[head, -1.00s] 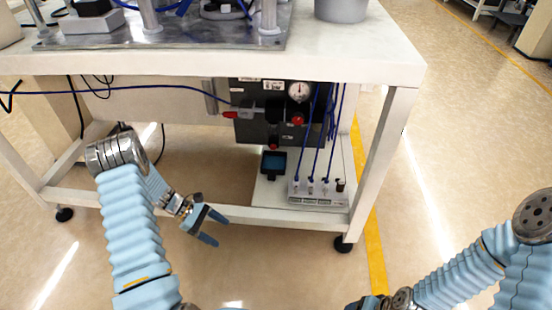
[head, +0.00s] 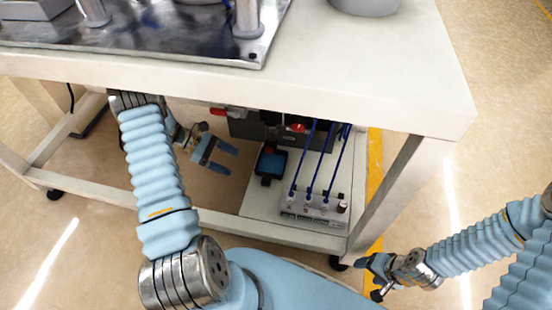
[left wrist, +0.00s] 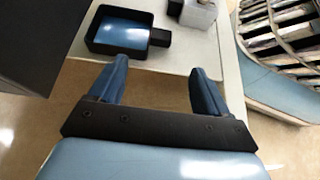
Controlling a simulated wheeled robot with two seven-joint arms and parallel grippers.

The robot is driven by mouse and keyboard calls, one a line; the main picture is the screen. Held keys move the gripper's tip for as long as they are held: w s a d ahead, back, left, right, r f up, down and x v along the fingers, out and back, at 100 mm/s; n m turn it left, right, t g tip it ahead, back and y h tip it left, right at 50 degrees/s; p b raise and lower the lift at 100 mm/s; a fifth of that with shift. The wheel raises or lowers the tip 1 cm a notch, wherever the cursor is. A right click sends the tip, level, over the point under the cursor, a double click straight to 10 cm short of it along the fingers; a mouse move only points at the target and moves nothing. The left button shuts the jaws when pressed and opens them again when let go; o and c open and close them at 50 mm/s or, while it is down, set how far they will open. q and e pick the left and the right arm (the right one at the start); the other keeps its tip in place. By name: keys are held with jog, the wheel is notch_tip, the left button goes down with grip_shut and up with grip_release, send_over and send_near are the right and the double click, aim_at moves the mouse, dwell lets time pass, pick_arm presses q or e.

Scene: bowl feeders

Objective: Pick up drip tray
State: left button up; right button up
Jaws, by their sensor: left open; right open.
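The drip tray (head: 271,163) is a small black square tray with a blue inside and a short black handle block. It lies on the white lower shelf (head: 256,206) under the workbench, below the dark control box. In the left wrist view the tray (left wrist: 92,44) is ahead of the fingers, a little left of centre, its handle block pointing right. My left gripper (head: 225,158) is open and empty, to the left of the tray and apart from it. Its two blue fingers (left wrist: 157,85) show in the left wrist view. My right gripper (head: 369,279) is at the lower right, outside the bench, far from the tray.
A white valve manifold (head: 315,209) with several blue tubes stands right of the tray. The control box (head: 282,132) with red knobs is behind it. The bench top (head: 390,80) overhangs, and a bench leg (head: 405,190) stands at the right. The floor in front is clear.

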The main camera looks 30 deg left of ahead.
pick_arm(q)
send_near(267, 178)
jog(key=x, duration=0.3)
jog(key=shift+f, duration=0.3)
jog(key=x, duration=0.5)
jog(key=shift+d+r, duration=0.2)
jog(key=c, duration=1.1)
